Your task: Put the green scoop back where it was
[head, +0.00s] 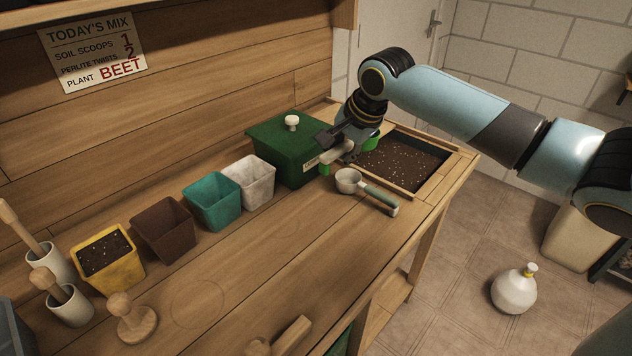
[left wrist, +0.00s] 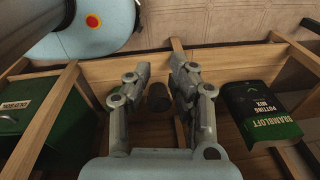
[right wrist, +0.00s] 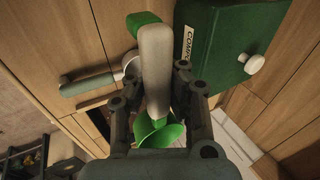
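The green scoop, with a green bowl and a pale grey handle with a green end, is in my right gripper (head: 347,150). In the right wrist view its handle (right wrist: 155,55) lies between the fingers and its bowl (right wrist: 160,132) shows below. In the head view the scoop is partly hidden by the gripper, between the green lidded box (head: 285,150) and the soil bin (head: 410,186). A second scoop, with a pale bowl (head: 349,180) and grey-green handle, lies on the bench in front. My left gripper shows in the left wrist view (left wrist: 158,72), open and empty.
Several pots, including white (head: 250,177), teal (head: 212,205), brown (head: 165,230) and soil-filled yellow (head: 108,268), line the bench. A wooden tamper (head: 130,318) stands in front. A potting mix bag (left wrist: 262,112) shows below the left gripper.

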